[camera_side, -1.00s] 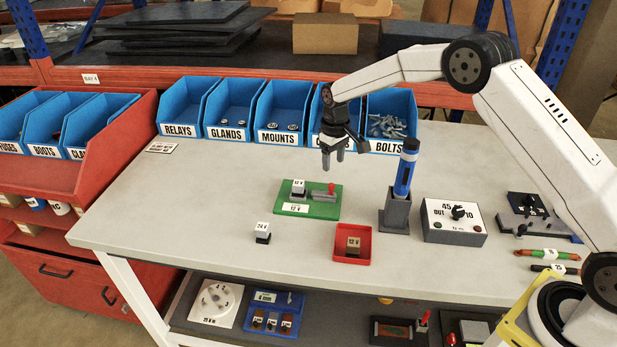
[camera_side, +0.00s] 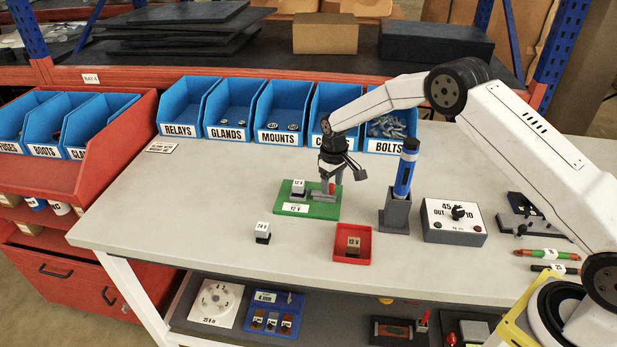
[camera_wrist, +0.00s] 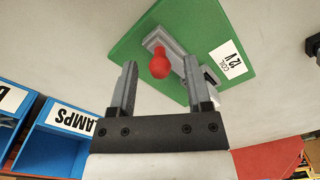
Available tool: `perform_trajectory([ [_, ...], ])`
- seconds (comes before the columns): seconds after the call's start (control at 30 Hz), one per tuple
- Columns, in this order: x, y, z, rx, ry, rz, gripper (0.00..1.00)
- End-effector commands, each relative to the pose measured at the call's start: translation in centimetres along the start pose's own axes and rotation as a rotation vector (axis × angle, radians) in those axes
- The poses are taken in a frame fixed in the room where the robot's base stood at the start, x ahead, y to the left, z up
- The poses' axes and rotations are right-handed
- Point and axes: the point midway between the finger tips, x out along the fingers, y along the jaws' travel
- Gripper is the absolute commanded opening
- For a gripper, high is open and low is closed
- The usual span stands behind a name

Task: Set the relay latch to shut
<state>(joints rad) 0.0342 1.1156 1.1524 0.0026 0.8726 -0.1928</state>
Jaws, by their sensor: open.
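The relay latch, a red knob (camera_wrist: 160,66) on a grey block (camera_wrist: 168,45), sits on a green board (camera_side: 312,210) with a "12 V" label. In the side view the red knob (camera_side: 331,188) is partly behind my fingers. A relay marked 12 V (camera_side: 298,188) stands at the board's left side. My gripper (camera_side: 330,184) is open and points down over the latch end of the board. In the wrist view my gripper's fingers (camera_wrist: 160,72) stand apart with the red knob showing between them. I cannot tell whether they touch it.
A 24 V relay (camera_side: 263,233) stands on the table in front of the board. A red tray (camera_side: 367,258) holds another relay (camera_side: 353,245). A blue tool in a grey stand (camera_side: 395,213) and a grey dial box (camera_side: 454,235) are to the right. Blue bins (camera_side: 277,139) line the back.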

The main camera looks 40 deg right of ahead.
Motion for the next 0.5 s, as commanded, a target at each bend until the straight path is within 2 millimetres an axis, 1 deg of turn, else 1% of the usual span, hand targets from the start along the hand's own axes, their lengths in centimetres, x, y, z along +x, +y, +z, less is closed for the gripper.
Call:
perform_trajectory([
  [0.17, 0.00, 0.00, -0.01, 0.000, 0.000, 0.000, 0.64],
  [0.2, 0.00, 0.00, 0.00, 0.000, 0.000, 0.000, 0.51],
  [0.27, -0.01, 0.00, 0.00, 0.000, 0.000, 0.000, 0.32],
  [0.3, -0.01, 0.00, 0.00, 0.000, 0.000, 0.000, 0.19],
  [0.37, -0.01, 0.00, 0.00, 0.000, 0.000, 0.000, 0.00],
  [0.5, -0.02, -0.01, 0.01, 0.000, -0.001, 0.000, 0.00],
])
